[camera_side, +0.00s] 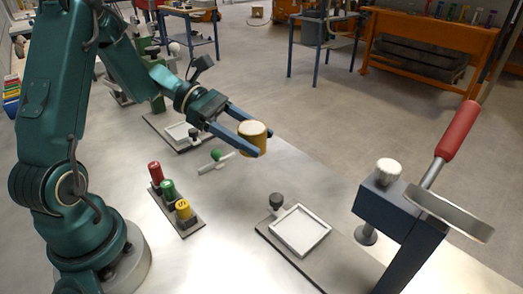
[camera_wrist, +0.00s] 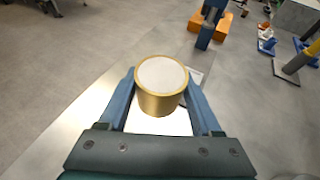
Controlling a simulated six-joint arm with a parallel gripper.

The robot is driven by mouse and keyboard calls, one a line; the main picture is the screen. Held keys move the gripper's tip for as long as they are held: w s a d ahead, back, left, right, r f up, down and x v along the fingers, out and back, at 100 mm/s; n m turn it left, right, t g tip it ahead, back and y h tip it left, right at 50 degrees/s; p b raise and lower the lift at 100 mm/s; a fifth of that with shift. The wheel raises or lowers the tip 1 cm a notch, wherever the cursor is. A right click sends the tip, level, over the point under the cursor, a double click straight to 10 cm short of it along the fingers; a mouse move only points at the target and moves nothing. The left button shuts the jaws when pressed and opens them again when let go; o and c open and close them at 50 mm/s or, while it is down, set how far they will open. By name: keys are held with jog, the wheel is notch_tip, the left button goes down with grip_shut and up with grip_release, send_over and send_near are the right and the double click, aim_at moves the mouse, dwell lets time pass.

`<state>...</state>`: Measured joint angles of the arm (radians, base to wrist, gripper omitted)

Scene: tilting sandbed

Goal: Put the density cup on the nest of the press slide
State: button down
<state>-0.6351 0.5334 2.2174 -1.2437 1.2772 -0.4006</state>
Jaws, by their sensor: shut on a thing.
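The density cup (camera_side: 253,141) is a brass-coloured cylinder with a pale, level top. It is upright between the two blue fingers of my gripper (camera_side: 248,137), held in the air above the table. The wrist view also shows the cup (camera_wrist: 160,102), with my gripper (camera_wrist: 161,95) shut on its sides. The press (camera_side: 403,215) stands at the right, with a dark blue column, a white knob and a red-handled lever. Left of it, a pale square frame (camera_side: 328,231) with a dark knob sits on a grey plate; this looks like the slide's nest. The cup is apart from it.
A rack (camera_side: 188,224) holds red, green and yellow-topped cylinders at the left. A green-handled tool (camera_side: 217,157) lies near the table's middle. Another pale square frame (camera_side: 171,133) sits behind my gripper. The table between cup and press is mostly clear.

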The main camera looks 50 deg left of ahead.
jog(key=d, duration=0.2)
jog(key=s+d, duration=0.1)
jog(key=shift+d+r+m+g+h, duration=0.1)
jog(key=shift+r+m+g+h, duration=0.2)
jog(key=shift+r+g, duration=0.1)
send_over(300, 229)
notch_tip(300, 229, down, 6)
jog(key=shift+f, duration=2.3)
jog(key=shift+f, duration=0.15)
jog(key=shift+c, duration=0.3)
grip_release()
